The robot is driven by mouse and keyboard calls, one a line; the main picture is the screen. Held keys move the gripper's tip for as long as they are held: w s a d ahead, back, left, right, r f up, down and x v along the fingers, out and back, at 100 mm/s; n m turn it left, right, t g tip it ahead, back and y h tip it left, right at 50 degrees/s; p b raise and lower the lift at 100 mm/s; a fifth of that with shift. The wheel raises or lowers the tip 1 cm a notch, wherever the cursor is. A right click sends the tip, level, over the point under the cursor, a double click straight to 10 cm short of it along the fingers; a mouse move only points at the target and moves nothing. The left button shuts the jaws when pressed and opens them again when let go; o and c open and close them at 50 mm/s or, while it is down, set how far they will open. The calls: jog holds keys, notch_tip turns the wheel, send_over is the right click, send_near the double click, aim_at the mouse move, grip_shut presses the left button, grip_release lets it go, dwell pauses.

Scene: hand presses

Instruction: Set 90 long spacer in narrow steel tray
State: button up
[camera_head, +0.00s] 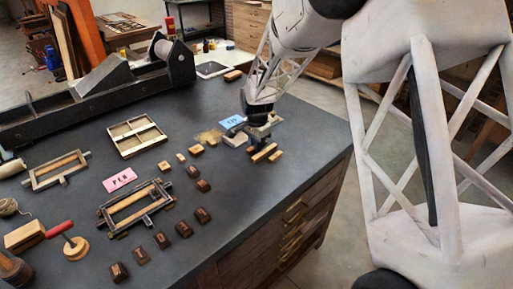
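My gripper (258,122) reaches down over the far right part of the dark bench, beside a blue card (233,121). Its fingers are small and partly hidden, so I cannot tell whether they are open or hold anything. A greyish metal piece (236,141), perhaps the narrow steel tray, lies just below and left of my gripper. Two slim pale wooden strips (264,153) lie side by side in front of it; either may be a long spacer. I cannot read a "90" on any piece.
A pink card (120,180) lies behind a wood-and-metal frame (108,217). Another frame (33,184) and a divided wooden tray (118,128) lie left and behind. Several small dark blocks (203,215) line the front. A black press (95,102) fills the back left.

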grip_shut()
jog(key=shift+r, duration=0.1)
jog(key=shift+r, duration=0.1)
jog(key=shift+r, duration=2.3)
